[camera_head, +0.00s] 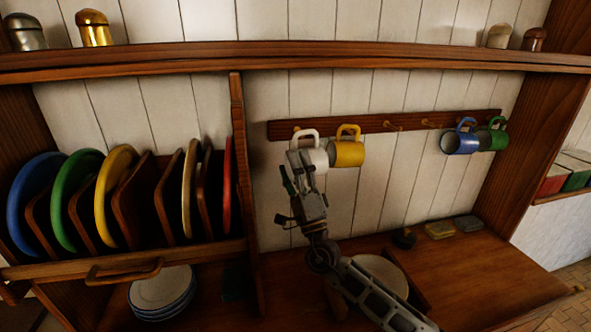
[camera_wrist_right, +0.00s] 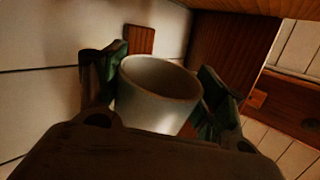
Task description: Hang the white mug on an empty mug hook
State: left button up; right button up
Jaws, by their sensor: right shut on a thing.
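The white mug (camera_head: 316,158) is at the left end of the hook rail, its handle up. It is held between the fingers of my right gripper (camera_head: 303,177), which reaches up from below. In the right wrist view the white mug (camera_wrist_right: 158,95) sits between the two green-padded fingers, its rim facing the camera. The handle is close to the leftmost hook (camera_head: 297,129); I cannot tell whether it is around it. Two bare hooks (camera_head: 392,125) show mid-rail. My left gripper is not in view.
A yellow mug (camera_head: 346,153) hangs right beside the white one. A blue mug (camera_head: 459,142) and a green mug (camera_head: 492,138) hang at the right end of the rail (camera_head: 373,124). A plate rack (camera_head: 130,258) stands left behind a wooden divider (camera_head: 243,165). A shelf (camera_head: 300,55) runs above.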

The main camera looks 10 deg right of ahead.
jog(key=shift+w+f+b, duration=0.25)
jog(key=shift+w+b, duration=0.45)
jog(key=shift+w, duration=0.75)
jog(key=shift+w+f+b, duration=0.2)
jog(key=shift+w+b, duration=0.5)
jog(key=shift+w, duration=0.75)
jog(key=o, duration=1.2)
jog(key=shift+o, duration=0.7)
jog(key=shift+f, duration=0.1)
jog(key=shift+s, duration=0.15)
